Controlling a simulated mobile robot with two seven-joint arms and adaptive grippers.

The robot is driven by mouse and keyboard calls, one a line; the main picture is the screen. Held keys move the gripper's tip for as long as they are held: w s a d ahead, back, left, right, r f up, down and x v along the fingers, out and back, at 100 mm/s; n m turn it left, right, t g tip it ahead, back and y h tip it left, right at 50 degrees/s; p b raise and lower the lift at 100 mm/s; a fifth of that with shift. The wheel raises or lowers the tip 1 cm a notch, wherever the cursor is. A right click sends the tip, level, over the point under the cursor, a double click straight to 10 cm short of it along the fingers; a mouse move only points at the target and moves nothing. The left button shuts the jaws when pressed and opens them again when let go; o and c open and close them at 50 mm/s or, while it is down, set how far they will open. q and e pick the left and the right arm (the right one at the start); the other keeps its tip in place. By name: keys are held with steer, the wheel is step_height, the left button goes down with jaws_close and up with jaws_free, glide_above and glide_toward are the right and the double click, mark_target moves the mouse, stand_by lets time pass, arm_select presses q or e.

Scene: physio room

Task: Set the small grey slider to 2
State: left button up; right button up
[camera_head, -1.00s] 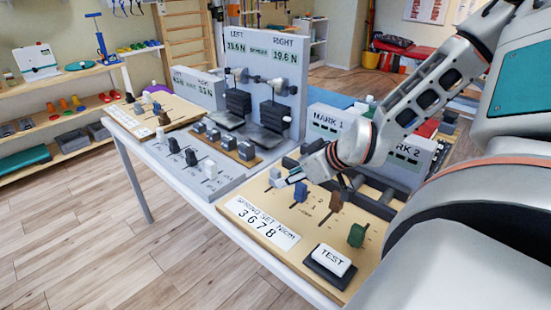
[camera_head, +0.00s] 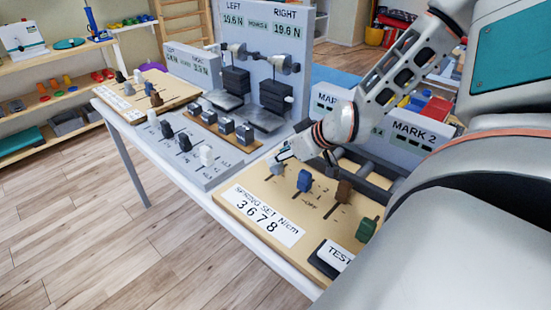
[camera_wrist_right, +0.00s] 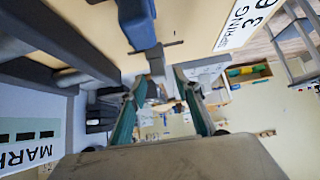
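The small grey slider (camera_head: 276,168) is the leftmost knob on the tan spring-set board (camera_head: 236,205), left of the blue slider (camera_head: 304,180). My right gripper (camera_head: 282,155) is just behind and above it in the head view. In the right wrist view the grey slider (camera_wrist_right: 155,62) stands just beyond and between the spread fingertips of my right gripper (camera_wrist_right: 160,78). The fingers are open and I see no grip on it. The blue slider (camera_wrist_right: 137,22) is close by there. The grey slider's scale mark cannot be read. My left gripper is not in view.
A brown slider (camera_head: 343,192) and a green slider (camera_head: 366,229) share the board, with the TEST button (camera_head: 337,255) in front. The label reads 3 6 7 8. A grey panel (camera_head: 195,172) with knobs lies left. MARK displays (camera_head: 412,138) stand behind.

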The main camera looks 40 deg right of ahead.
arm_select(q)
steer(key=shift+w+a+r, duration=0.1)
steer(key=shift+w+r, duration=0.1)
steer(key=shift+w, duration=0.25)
arm_select(e)
steer(key=shift+x, duration=1.15)
steer(key=shift+c, duration=0.4)
jaws_close()
steer(key=shift+w+d+r, duration=0.1)
steer(key=shift+d, duration=0.75)
steer(key=shift+w+d+r, duration=0.1)
steer(key=shift+d, duration=0.75)
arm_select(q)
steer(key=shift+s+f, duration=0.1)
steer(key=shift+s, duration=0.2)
arm_select(e)
steer(key=shift+d+f, duration=0.1)
steer(key=shift+d, duration=0.1)
